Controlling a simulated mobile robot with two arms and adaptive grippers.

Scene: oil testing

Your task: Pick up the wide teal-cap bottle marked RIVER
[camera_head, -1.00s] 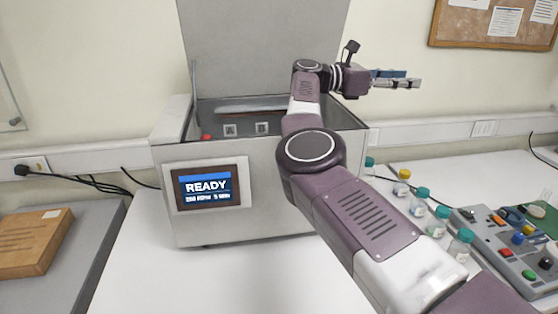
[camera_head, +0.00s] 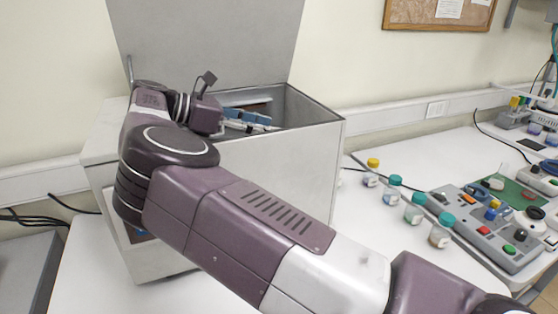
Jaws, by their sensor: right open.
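Several small clear bottles stand in a slanting row on the white table, right of the machine. My right gripper (camera_head: 250,119) is open and empty, by the machine's open top, well left of the bottles. My right arm crosses the foreground and may hide more bottles. My left gripper is not in view.
The grey machine (camera_head: 270,170) stands left of the bottles with its lid (camera_head: 205,40) raised. A control panel with buttons (camera_head: 480,225) lies close to the right of the bottles.

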